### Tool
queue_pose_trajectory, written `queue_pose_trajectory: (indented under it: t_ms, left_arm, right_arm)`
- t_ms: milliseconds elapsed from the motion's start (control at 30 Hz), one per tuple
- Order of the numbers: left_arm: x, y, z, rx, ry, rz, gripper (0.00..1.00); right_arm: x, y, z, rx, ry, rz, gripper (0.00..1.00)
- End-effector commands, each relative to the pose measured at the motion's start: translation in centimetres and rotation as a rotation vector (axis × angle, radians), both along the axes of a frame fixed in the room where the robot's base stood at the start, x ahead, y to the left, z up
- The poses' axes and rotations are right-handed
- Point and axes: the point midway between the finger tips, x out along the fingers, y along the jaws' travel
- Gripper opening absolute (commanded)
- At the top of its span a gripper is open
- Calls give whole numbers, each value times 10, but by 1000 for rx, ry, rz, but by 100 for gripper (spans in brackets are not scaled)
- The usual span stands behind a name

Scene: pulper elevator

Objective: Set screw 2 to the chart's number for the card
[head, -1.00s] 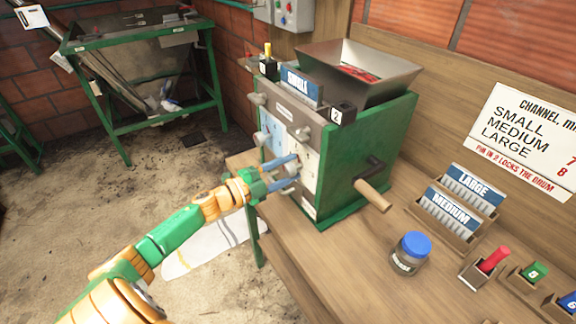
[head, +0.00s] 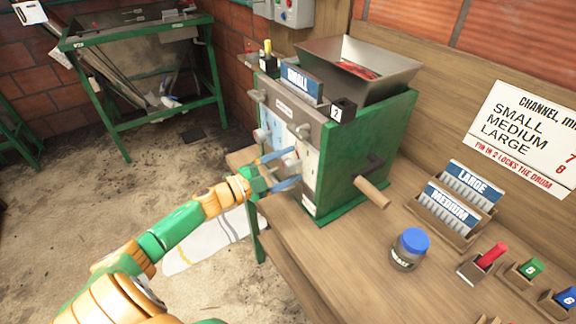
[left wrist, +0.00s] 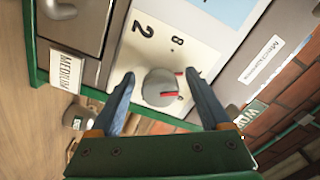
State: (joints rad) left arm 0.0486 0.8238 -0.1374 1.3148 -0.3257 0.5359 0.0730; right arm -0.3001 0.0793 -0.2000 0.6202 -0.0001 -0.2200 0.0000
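Screw 2's grey knob (left wrist: 160,87) with red marks sits on a pale dial plate (left wrist: 128,60) printed with a large 2 and an 8. The knob shows small in the head view (head: 291,162). My left gripper (head: 296,164) is open in front of the machine. In the left wrist view its two fingers (left wrist: 160,88) stand either side of the knob with gaps. The knob's exact setting is too small to tell. A blue SMALL card (head: 301,83) stands on the machine. The wall chart (head: 525,138) lists SMALL, MEDIUM, LARGE; 7 and 8 show at its cut-off edge. My right gripper is out of view.
The green machine (head: 365,150) has a hopper (head: 357,70) and a wooden-handled crank (head: 371,191). On the bench stand LARGE (head: 473,181) and MEDIUM (head: 450,208) cards, a blue-lidded jar (head: 409,250), and red, green and blue pieces at right. Bench space before the machine is clear.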

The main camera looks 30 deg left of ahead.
Motion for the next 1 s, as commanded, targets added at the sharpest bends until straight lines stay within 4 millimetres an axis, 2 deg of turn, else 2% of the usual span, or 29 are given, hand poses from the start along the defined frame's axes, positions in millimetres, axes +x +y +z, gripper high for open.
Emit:
queue_pose_trajectory:
  t_ms: [300,700,833,1000]
  left_arm:
    - [-2,1,-1,0,0,1,80]
    - [-55,23,-3,0,4,0,80]
    - [-64,26,-1,2,1,-1,80]
    - [-66,27,0,1,0,0,80]
  right_arm:
    - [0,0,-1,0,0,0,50]
    - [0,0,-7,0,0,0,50]
    - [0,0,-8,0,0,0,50]
    - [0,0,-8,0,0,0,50]
